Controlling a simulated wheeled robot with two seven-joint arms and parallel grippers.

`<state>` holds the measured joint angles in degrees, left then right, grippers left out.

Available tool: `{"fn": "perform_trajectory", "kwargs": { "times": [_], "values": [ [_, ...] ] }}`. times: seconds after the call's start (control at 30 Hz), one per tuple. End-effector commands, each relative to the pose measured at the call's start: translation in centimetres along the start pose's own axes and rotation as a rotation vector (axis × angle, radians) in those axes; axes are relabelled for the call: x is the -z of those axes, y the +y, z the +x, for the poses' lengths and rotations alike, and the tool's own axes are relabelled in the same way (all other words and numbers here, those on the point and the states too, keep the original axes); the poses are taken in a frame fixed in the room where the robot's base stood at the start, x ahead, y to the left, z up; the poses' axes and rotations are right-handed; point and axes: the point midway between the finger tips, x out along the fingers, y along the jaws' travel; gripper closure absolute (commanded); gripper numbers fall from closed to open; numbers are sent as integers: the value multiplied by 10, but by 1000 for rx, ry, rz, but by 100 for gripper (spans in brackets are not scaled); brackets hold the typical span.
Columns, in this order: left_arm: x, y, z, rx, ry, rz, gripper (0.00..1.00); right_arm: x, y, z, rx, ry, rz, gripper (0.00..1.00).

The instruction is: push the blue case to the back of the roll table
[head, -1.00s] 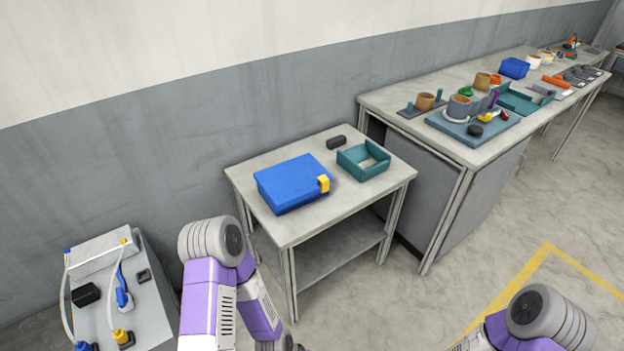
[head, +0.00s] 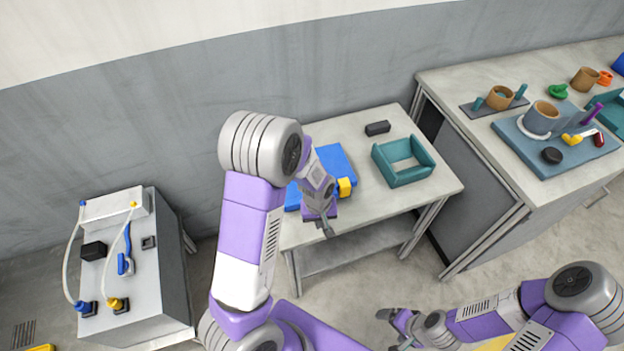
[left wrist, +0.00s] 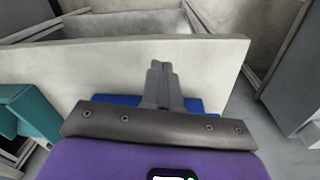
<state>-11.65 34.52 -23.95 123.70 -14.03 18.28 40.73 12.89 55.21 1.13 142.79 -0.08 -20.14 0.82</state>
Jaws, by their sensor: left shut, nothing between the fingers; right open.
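The blue case (head: 335,160) lies flat on the small grey roll table (head: 385,205), with a yellow latch (head: 345,187) at its front right corner. My left arm hides much of its left and middle. My left gripper (head: 328,233) is shut and empty, over the table's front edge in front of the case. In the left wrist view its closed fingers (left wrist: 163,85) show against the tabletop, and strips of the blue case (left wrist: 195,105) show beside them. Contact with the case cannot be told. My right gripper (head: 390,328) is open and empty, low in front of the table.
A teal open tray (head: 404,162) and a small black block (head: 377,128) stand on the table, right of and behind the case. The grey wall is behind. A long bench (head: 455,95) stands right. A grey cabinet (head: 145,260) with hoses stands left.

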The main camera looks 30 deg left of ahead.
Motion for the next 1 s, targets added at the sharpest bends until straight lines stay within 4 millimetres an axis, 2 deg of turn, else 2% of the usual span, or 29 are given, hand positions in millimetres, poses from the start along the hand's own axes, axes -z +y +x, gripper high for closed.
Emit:
{"fn": "perform_trajectory", "kwargs": {
  "times": [0.03,0.1,0.2,0.3,0.47,0.83,1.0],
  "values": [
    [17,0,-32,16,33,-48,100,0,-4,-10,0,0,0,13],
    [32,-5,-58,42,59,-116,100,0,-6,-15,0,1,0,13],
    [44,-10,-82,66,83,-182,100,0,-7,-18,0,1,0,13],
    [49,-13,-90,77,92,-215,100,0,-7,-18,0,1,0,13],
    [49,-15,-79,81,92,-221,100,0,-3,-7,0,1,0,13],
    [47,-18,-29,79,92,-219,100,2,12,34,0,1,0,13],
    [47,-18,-20,79,92,-218,100,2,15,41,0,1,0,13]
  ]
}}
